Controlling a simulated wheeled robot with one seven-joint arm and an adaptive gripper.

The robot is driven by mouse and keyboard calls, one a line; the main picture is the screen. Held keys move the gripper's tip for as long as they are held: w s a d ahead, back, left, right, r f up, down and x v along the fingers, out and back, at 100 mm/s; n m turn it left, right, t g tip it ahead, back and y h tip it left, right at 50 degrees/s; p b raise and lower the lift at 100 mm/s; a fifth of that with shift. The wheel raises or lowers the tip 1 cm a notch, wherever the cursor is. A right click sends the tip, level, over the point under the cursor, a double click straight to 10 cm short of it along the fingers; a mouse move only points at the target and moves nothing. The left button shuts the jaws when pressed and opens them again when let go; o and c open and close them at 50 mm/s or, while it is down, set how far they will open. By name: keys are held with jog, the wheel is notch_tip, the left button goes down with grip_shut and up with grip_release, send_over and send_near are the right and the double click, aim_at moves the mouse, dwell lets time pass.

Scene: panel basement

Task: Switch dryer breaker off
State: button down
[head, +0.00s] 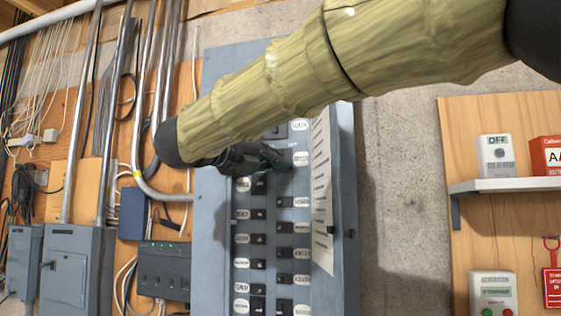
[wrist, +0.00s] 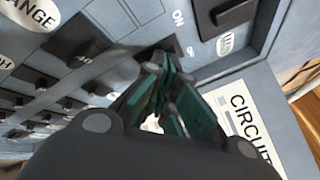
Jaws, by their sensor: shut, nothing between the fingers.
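The grey breaker panel (head: 212,215) fills the centre of the head view, with black breakers in two columns and white oval labels beside them. I cannot read a dryer label in either view. My gripper (head: 285,161) is at the upper part of the panel, fingers shut and empty. In the wrist view, its dark green fingertips (wrist: 163,68) are at a breaker slot beside the printed ON and OFF marks. The fingers partly hide that breaker, so its lever position and any contact are unclear. A label ending in "ANGE" (wrist: 32,14) lies at upper left.
A circuit card (head: 322,190) lines the panel's right side. Grey boxes (head: 70,268) and conduits stand at left. A wooden board at right has a shelf (head: 510,185) with a white OFF sign box (head: 498,158) and a red box (head: 550,156). Bare concrete (head: 400,180) lies between.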

jog(key=shift+s+d+r, duration=0.1)
jog(key=shift+d, duration=0.4)
jog(key=shift+a+f+b, duration=0.2)
jog(key=shift+b, duration=0.2)
jog(key=shift+a+r, duration=0.1)
jog(key=shift+a, duration=0.05)
jog(key=s+a+b, duration=0.2)
jog(key=s+b, duration=0.2)
jog(key=s, duration=0.2)
jog(key=shift+s, duration=0.2)
dwell(0.8)
dwell(0.4)
